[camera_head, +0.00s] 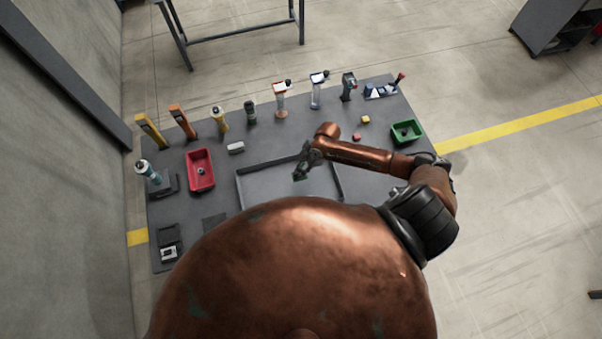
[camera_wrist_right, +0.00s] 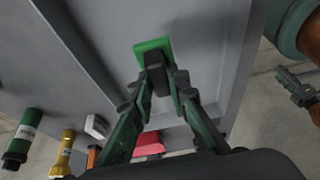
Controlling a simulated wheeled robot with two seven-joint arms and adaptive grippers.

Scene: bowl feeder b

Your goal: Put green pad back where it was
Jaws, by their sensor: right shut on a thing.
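The green pad (camera_wrist_right: 150,46) shows in the right wrist view at the fingertips, a flat green piece partly covered by the dark finger ends. My right gripper (camera_wrist_right: 158,76) is shut on it. In the head view my right gripper (camera_head: 302,172) is over the grey tray (camera_head: 239,190), towards its right-hand part. The pad is too small to make out there. I cannot tell whether the pad touches the tray floor. My left gripper is not in view.
A red bin (camera_head: 200,170) stands left of the tray, a green bin (camera_head: 407,131) at the right. A white block (camera_head: 236,147), a red block (camera_head: 357,137) and a yellow block (camera_head: 365,119) lie behind the tray. Several bottles and tools line the table's back edge.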

